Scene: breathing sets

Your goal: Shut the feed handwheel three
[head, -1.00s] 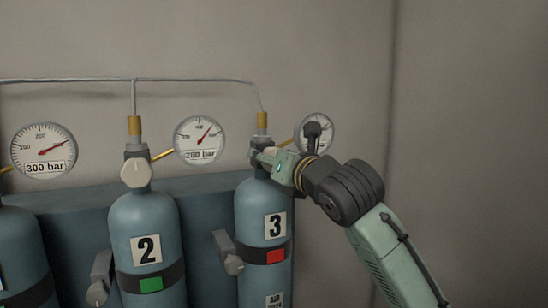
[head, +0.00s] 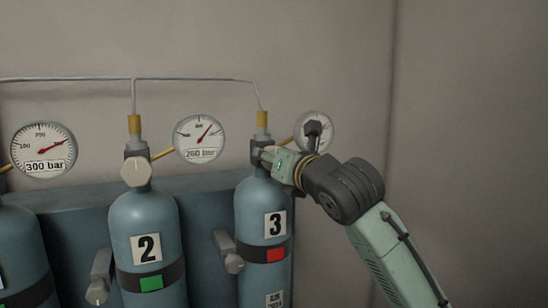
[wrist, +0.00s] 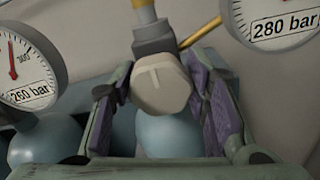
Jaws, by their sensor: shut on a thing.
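The feed handwheel three (wrist: 161,88) is a pale faceted knob with a raised mark on its face, on the valve atop cylinder three (head: 248,205). In the wrist view it sits between the two purple-padded fingers of my gripper (wrist: 162,108), which is shut on it. In the head view my gripper (head: 260,156) reaches the valve from the right and hides the handwheel. Cylinder three bears a "3" label and a red tag (head: 276,255).
Cylinder two (head: 130,215), with a pale handwheel (head: 136,171) and a green tag, stands to the left. Gauges (head: 200,139) hang behind, and a thin pipe (head: 190,80) runs above. Bracket clamps (head: 226,250) jut out low. The right side is open wall.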

